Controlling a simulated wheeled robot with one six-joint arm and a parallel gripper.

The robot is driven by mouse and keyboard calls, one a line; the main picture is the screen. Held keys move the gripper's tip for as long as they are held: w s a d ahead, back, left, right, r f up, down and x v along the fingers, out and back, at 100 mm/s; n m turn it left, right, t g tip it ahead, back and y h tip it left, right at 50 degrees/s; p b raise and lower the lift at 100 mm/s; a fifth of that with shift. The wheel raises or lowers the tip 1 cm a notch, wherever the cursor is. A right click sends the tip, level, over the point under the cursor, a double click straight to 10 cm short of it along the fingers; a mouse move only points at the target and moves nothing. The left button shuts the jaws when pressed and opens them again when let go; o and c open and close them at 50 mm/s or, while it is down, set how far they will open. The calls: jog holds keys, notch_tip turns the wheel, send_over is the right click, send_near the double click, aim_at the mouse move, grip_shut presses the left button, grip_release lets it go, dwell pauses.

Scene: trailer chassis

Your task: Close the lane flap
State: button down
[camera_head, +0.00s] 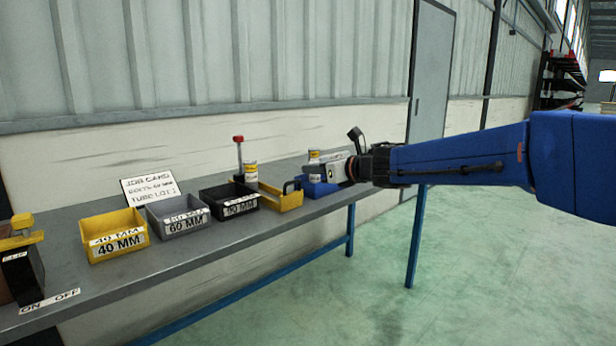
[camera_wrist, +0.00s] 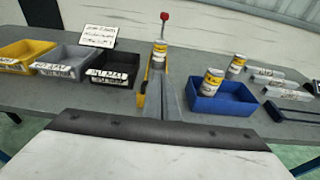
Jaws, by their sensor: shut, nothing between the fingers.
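A yellow lane-like tray (camera_head: 281,196) with a dark handle-shaped piece at its right end stands on the bench; its yellow side also shows in the wrist view (camera_wrist: 142,92). A labelled can (camera_wrist: 160,52) stands at its far end, near a red-knobbed post (camera_head: 239,150). I cannot tell which part is the flap or how far it is open. My gripper (camera_head: 318,171) is shut and empty, reaching in from the right above the blue bin (camera_head: 318,188), close to the tray's right end. Whether it touches anything is unclear.
Yellow (camera_head: 115,235), grey (camera_head: 179,219) and black (camera_head: 229,200) bins line the bench (camera_head: 190,262) to the left, with a job card (camera_head: 148,190) behind. The blue bin holds a can (camera_wrist: 212,80). Another can (camera_wrist: 237,63) stands behind it. The floor in front is clear.

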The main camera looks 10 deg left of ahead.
jog(key=s+d+r, duration=0.2)
jog(key=d+r, duration=0.1)
jog(key=r, duration=0.1)
jog(key=t+y, duration=0.1)
send_near(294, 182)
jog(key=x, duration=0.5)
jog(key=shift+w+a+f, duration=0.1)
jog(key=shift+w+a, duration=0.05)
jog(key=shift+w, duration=0.05)
jog(key=shift+w+a, duration=0.3)
jog(key=shift+a, duration=0.1)
dwell(0.3)
jog(key=shift+a, duration=0.1)
jog(key=shift+w+a+r, duration=0.3)
jog(key=shift+w+a, duration=0.2)
jog(key=shift+w, duration=0.05)
